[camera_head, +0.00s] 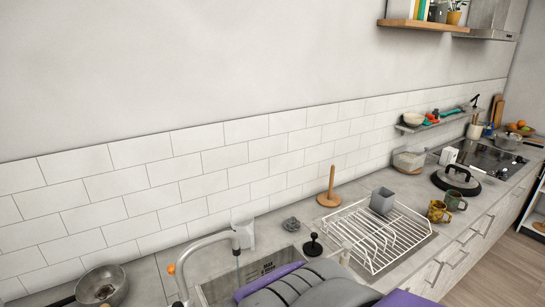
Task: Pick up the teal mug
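A dark green-teal mug (454,200) stands on the counter at the right, just behind and to the right of a mustard-yellow mug (437,212). The two mugs look close together; I cannot tell if they touch. The teal mug's handle appears on its right side. My gripper's fingers do not show. Grey and purple parts that look like my own body fill the bottom middle and hide part of the sink and counter edge.
A white wire rack (372,246) holding a grey cup (382,201) lies left of the mugs. A dark-lidded pan (456,180) is behind them. A wooden paper-towel holder (330,190), sink (215,289), faucet (203,245) and metal pot (102,286) are farther left.

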